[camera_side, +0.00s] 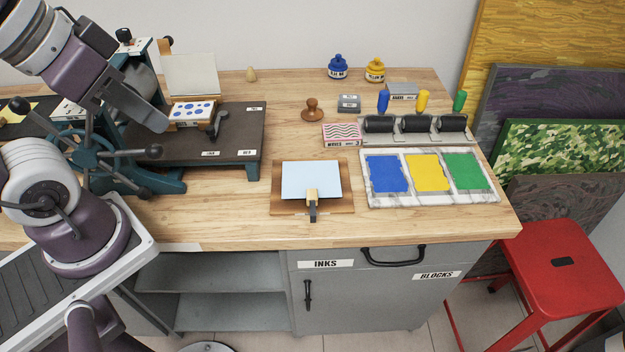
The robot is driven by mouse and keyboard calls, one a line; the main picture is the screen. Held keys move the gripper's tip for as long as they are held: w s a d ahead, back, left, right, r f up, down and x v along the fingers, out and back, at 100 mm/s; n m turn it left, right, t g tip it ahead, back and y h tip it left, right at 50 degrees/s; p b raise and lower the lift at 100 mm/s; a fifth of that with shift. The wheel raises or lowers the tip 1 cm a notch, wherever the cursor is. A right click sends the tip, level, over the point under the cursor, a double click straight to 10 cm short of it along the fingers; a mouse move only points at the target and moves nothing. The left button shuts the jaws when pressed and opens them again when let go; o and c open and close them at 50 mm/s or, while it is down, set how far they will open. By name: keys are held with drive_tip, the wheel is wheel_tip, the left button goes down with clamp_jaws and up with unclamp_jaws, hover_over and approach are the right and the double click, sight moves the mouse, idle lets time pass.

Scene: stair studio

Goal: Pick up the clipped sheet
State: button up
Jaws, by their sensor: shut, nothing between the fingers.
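The clipped sheet (311,178) is pale blue and lies flat on a brown board (281,208) near the table's front edge. A clip (312,196) with a tan body and a dark handle sits at the sheet's front edge, its handle pointing toward the front. My gripper (154,122) is at the upper left, above the press and well apart from the sheet. It points down to the right and is shut and empty. Its fingertips show only partly against the dark press behind them.
The press (255,125), with its spoked wheel, and a blue-dotted block (192,112) are near my gripper. Right of the sheet are an ink slab (374,200) with three colours, a rack of rollers (447,139) and a pink box (342,135). A stamp (312,111) stands behind. Table front is clear.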

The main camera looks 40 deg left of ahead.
drive_tip(key=o, duration=1)
drive_tip(key=shift+c, duration=0.2)
drive_tip(key=n+g, duration=0.5)
drive_tip(key=n, duration=0.4)
hover_over(312, 192)
drive_tip(key=f, duration=1)
drive_tip(key=a+f, duration=0.1)
drive_tip(key=f, duration=0.4)
drive_tip(key=shift+s+f, duration=0.3)
drive_tip(key=shift+f, duration=0.05)
drive_tip(key=shift+g, duration=0.3)
drive_tip(key=f, duration=0.5)
drive_tip(key=d+f, duration=0.1)
drive_tip(key=f, duration=0.2)
drive_tip(key=shift+w, duration=0.3)
